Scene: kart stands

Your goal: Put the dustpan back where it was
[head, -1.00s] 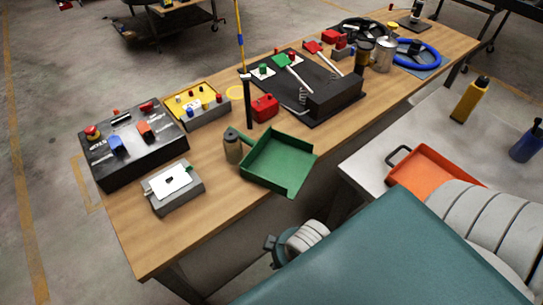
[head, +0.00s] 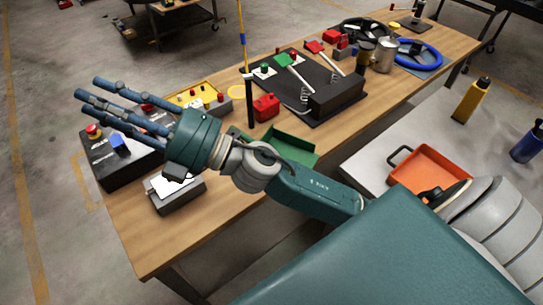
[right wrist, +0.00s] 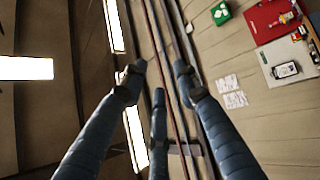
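A green dustpan (head: 293,148) lies on the wooden workbench, partly hidden behind my right arm. Its handle is out of sight. An orange dustpan-like tray (head: 433,173) with a black handle rests on the pale table at right. My right gripper (head: 88,95) is raised at the left, with its fingers pointing left over the black control box. Its fingers are spread and empty; they also show in the right wrist view (right wrist: 158,80), with nothing between them. My left gripper is not in view.
The wooden bench (head: 150,248) holds a black control box (head: 110,162), a grey box (head: 178,195), a red box (head: 266,106), a black pedal board (head: 335,97) and a blue steering wheel (head: 418,53). A yellow bottle (head: 470,101) stands on the pale table.

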